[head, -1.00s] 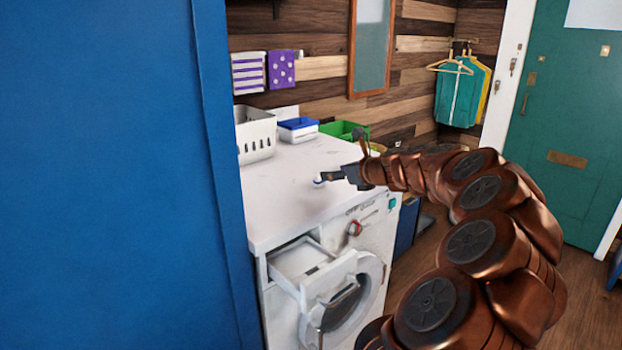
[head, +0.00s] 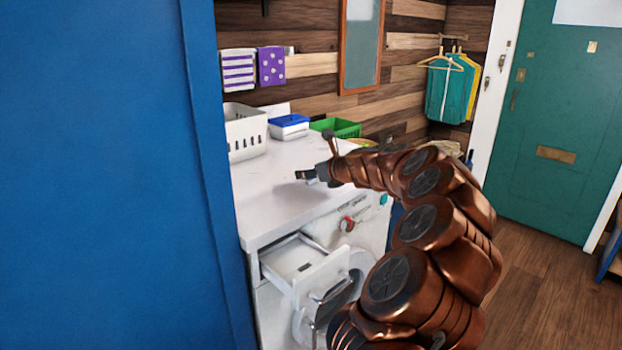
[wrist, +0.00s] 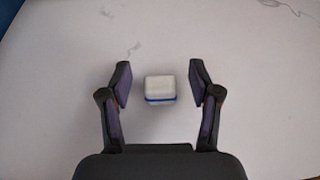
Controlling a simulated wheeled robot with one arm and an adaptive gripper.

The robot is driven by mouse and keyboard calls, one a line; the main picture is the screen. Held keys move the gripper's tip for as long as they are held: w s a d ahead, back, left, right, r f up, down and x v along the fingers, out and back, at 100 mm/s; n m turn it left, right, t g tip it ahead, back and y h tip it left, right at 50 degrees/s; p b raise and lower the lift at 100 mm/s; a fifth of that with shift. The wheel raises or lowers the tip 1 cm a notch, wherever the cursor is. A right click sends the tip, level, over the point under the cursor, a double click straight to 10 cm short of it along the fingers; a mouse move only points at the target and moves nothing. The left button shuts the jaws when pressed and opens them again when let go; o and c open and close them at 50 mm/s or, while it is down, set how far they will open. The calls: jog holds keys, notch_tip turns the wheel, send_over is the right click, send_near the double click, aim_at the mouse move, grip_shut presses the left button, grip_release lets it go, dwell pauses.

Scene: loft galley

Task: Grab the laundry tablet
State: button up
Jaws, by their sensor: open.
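The laundry tablet (wrist: 160,88) is a small white block with a blue band, lying on the white washing machine top (wrist: 60,110). In the wrist view it sits between the two open fingers of my gripper (wrist: 160,82), apart from both. In the head view my gripper (head: 302,175) is low over the machine top (head: 265,190) near its front edge. The tablet cannot be made out there, where my gripper covers the spot.
A white basket (head: 245,135), a blue-lidded box (head: 289,126) and a green crate (head: 338,127) stand at the back of the machine top. The detergent drawer (head: 300,262) is pulled out below. A blue panel (head: 100,180) fills the left side.

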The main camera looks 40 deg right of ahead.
jog(key=shift+c, duration=0.3)
jog(key=c, duration=1)
